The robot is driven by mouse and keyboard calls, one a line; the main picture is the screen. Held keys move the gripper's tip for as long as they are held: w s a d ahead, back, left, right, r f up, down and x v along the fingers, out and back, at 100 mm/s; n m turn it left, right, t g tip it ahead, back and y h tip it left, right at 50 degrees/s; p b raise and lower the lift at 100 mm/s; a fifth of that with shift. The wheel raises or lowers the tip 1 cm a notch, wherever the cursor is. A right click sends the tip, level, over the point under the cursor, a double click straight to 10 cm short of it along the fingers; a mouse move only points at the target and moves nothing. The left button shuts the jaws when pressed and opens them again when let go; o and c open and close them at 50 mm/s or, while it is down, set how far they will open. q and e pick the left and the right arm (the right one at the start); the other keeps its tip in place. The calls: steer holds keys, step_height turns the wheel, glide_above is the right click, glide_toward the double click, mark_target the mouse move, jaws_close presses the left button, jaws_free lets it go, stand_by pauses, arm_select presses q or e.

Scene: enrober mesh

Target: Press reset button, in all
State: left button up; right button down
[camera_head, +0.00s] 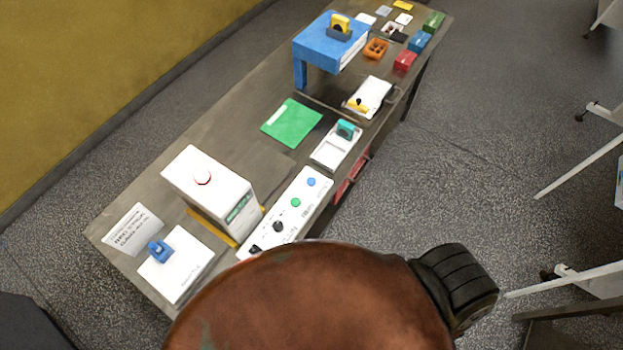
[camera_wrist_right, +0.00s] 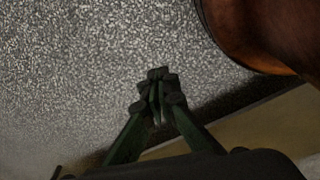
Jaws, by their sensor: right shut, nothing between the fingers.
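A white control panel (camera_head: 292,213) lies along the front edge of the workbench. It carries a blue button (camera_head: 311,182), a green button (camera_head: 295,202) and black knobs (camera_head: 278,226); its small labels are too blurred to read, so I cannot tell which is reset. My right gripper (camera_wrist_right: 158,92) is shut and empty in the right wrist view, over grey floor. Neither gripper shows in the head view; a large brown arm part of mine covers the bottom middle.
The workbench (camera_head: 235,125) also holds a white plate with a blue piece (camera_head: 160,250), a green sheet (camera_head: 292,122), white trays (camera_head: 337,147), a blue stand (camera_head: 331,42) and small coloured bins (camera_head: 405,61). White-legged furniture (camera_head: 580,165) stands at the right. Floor between is clear.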

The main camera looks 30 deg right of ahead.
steer(key=w+d+r+n+t+h+p, duration=0.1)
steer(key=w+d+r+n+t+p, duration=0.2)
steer(key=w+r, duration=1.3)
steer(key=w+d+r+n+t+h+p, duration=0.1)
steer(key=w+d+r+t+p, duration=0.2)
steer(key=w+r, duration=1.3)
steer(key=w+d+r+n+t+h+p, duration=0.1)
steer(key=w+r+t+p, duration=0.4)
steer(key=r, duration=1.9)
steer(key=w+a+r+n+t+y, duration=0.2)
steer(key=w+a+r+n+y, duration=0.25)
steer(key=a+r+n, duration=0.35)
steer(key=w+a+r+n+t+y, duration=0.1)
steer(key=w+a+r+n+y, duration=0.2)
steer(key=a+r+n+y, duration=0.5)
steer(key=s+a+r+n+g+p, duration=0.2)
steer(key=s+a+n+g, duration=0.15)
steer(key=a+n, duration=0.3)
steer(key=s+d+f+n+g+h, duration=0.3)
steer(key=d+f+n+g, duration=0.1)
steer(key=f, duration=0.4)
steer(key=shift+s+f+n+g+h+p, duration=0.2)
steer(key=shift+f+n+g+h+p, duration=0.15)
steer(key=shift+n, duration=0.2)
